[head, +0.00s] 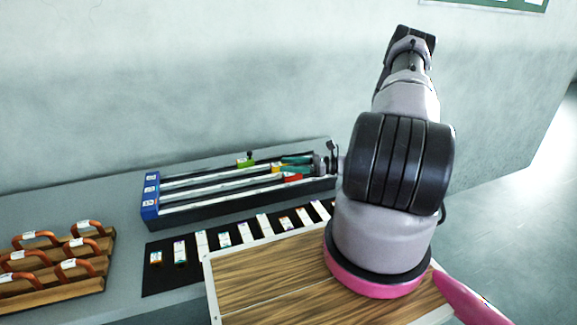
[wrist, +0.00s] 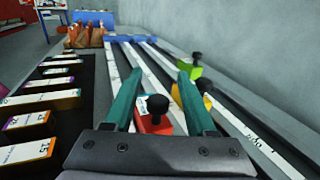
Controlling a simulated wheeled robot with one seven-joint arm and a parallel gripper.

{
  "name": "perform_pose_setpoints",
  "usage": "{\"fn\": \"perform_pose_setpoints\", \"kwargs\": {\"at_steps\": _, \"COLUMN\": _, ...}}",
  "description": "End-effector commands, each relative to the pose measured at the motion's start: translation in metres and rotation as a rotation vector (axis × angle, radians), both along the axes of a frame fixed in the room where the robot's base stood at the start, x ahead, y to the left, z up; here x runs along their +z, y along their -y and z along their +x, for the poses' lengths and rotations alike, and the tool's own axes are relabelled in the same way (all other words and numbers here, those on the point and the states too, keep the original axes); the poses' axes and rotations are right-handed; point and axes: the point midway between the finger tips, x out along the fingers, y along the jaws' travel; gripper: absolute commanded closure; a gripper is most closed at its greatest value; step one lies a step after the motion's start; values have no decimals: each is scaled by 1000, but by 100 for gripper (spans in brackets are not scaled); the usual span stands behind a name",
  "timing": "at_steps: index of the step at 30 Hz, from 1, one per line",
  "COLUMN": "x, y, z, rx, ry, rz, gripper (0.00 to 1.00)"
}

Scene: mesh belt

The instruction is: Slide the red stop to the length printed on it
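The red stop (wrist: 154,122) with a black knob sits on the nearest white rail of a three-rail rack. In the wrist view it lies between the two teal fingers of my gripper (wrist: 159,76), close to the left finger, with a gap to the right one. The gripper is open. In the head view the red stop (head: 293,178) is near the rack's right end, just below the teal fingers (head: 284,164). The number printed on the stop is not readable. The rack's blue end block (head: 150,196) is at the left.
A yellow stop (wrist: 206,98) and a green stop (wrist: 194,72) sit on the other rails, right of the right finger. Labelled white blocks lie on a black mat (head: 148,285) in front. Orange handles on a wooden rack (head: 95,275) stand left. A wooden board (head: 260,290) is nearest.

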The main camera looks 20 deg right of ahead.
Motion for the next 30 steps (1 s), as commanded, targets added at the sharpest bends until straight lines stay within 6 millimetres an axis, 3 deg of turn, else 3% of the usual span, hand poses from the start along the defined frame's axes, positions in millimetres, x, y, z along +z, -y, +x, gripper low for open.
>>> {"fn": "perform_pose_setpoints", "kwargs": {"at_steps": 8, "x": 0, "y": 6, "z": -3, "rx": -1, "ry": 0, "rz": 0, "gripper": 44}}
{"fn": "perform_pose_setpoints", "kwargs": {"at_steps": 21, "x": 0, "y": 81, "z": -34, "rx": -3, "ry": 1, "rz": 0, "gripper": 44}}
{"fn": "perform_pose_setpoints", "kwargs": {"at_steps": 30, "x": 0, "y": 100, "z": -42, "rx": 0, "ry": 0, "rz": 0, "gripper": 44}}
